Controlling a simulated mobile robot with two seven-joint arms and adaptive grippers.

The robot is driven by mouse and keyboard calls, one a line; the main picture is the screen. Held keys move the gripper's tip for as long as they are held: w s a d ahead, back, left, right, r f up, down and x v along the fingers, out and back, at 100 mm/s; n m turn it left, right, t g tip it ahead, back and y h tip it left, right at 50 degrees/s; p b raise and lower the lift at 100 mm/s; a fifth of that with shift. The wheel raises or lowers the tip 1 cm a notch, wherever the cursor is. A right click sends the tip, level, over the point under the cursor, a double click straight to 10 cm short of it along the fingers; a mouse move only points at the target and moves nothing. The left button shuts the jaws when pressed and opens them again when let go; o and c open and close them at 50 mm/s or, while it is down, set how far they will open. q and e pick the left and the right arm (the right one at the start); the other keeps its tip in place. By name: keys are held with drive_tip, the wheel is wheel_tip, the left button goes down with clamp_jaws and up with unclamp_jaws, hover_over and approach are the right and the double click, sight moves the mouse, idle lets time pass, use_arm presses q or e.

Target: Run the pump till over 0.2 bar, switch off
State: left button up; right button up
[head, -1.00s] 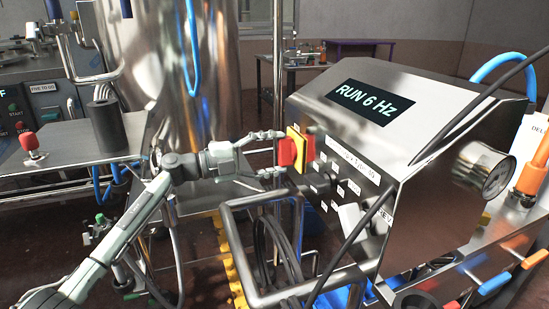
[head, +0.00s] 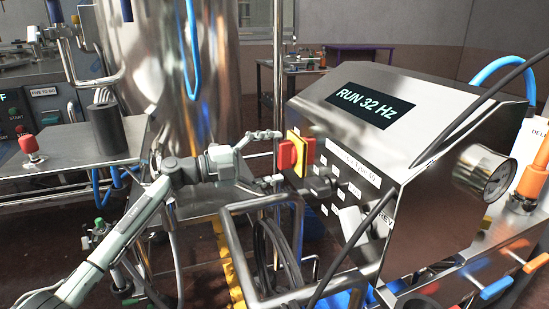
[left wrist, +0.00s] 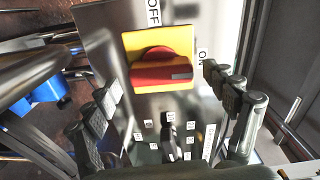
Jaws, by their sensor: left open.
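The pump's control box (head: 455,115) has a display (head: 371,106) reading "RUN 32 Hz". A red rotary switch on a yellow plate (head: 293,153) is on its left face. In the left wrist view the red handle (left wrist: 160,74) lies level, its dark end toward "ON"; "OFF" is above. Below it a black knob (left wrist: 169,133) sits among small labels; it also shows in the head view (head: 322,186). A round pressure gauge (head: 484,172) is on the right; its reading is too small to tell. My left gripper (head: 274,160) is open and empty, its fingers either side of the switch. My right gripper is out of view.
A steel tube frame (head: 262,205) with hanging cables stands below the switch. A tall steel tank (head: 170,70) is behind my left arm. A black cable (head: 480,100) crosses the box front. Blue and orange handles (head: 495,287) are at lower right.

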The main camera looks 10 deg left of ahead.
use_arm(q)
drive_tip(key=v, duration=1.2)
